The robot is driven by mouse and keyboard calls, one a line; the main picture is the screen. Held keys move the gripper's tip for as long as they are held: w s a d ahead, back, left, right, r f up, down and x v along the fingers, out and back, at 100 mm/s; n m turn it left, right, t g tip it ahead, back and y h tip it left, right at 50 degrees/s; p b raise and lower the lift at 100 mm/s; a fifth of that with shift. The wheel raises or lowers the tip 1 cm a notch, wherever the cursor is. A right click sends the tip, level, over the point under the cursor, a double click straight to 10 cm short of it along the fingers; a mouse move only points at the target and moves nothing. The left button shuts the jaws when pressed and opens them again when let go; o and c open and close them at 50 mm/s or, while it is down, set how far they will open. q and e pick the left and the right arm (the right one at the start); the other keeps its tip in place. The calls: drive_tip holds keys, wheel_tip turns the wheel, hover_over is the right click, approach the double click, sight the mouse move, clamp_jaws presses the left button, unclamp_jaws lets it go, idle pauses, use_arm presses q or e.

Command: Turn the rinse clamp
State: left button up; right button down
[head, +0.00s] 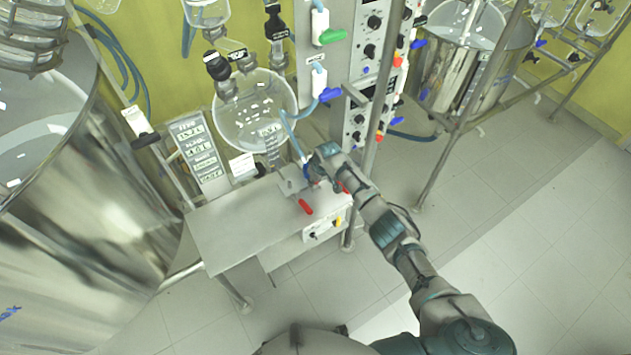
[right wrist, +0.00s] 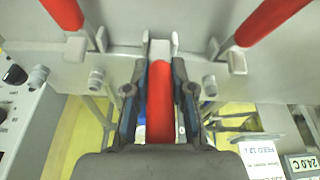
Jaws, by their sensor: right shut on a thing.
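Three red clamp handles show in the right wrist view, on a grey metal plate. The middle handle (right wrist: 160,100) stands between the two dark fingers of my right gripper (right wrist: 158,108), which is shut on it. The left handle (right wrist: 64,12) and right handle (right wrist: 272,18) are apart from the fingers. In the head view my right gripper (head: 312,168) is at the back right of a small steel table, and one red handle (head: 305,206) shows just below it. The gripper hides the held handle there. I see no readable rinse label. My left gripper is not in view.
The steel table (head: 225,232) has a bare top at left. A round glass vessel (head: 240,118) hangs behind it, with a blue hose nearby. A large steel tank (head: 100,215) stands at left. A control panel (head: 360,125) and metal poles are close behind my right arm.

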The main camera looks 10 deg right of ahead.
drive_tip(key=shift+w+a+r, duration=0.1)
drive_tip(key=c, duration=1)
unclamp_jaws()
drive_tip(key=shift+w+f, duration=0.2)
drive_tip(key=shift+f, duration=0.05)
drive_tip(key=v, duration=1.1)
drive_tip(key=shift+r, duration=0.4)
drive_tip(key=shift+s+f, duration=0.1)
drive_tip(key=shift+s, duration=0.05)
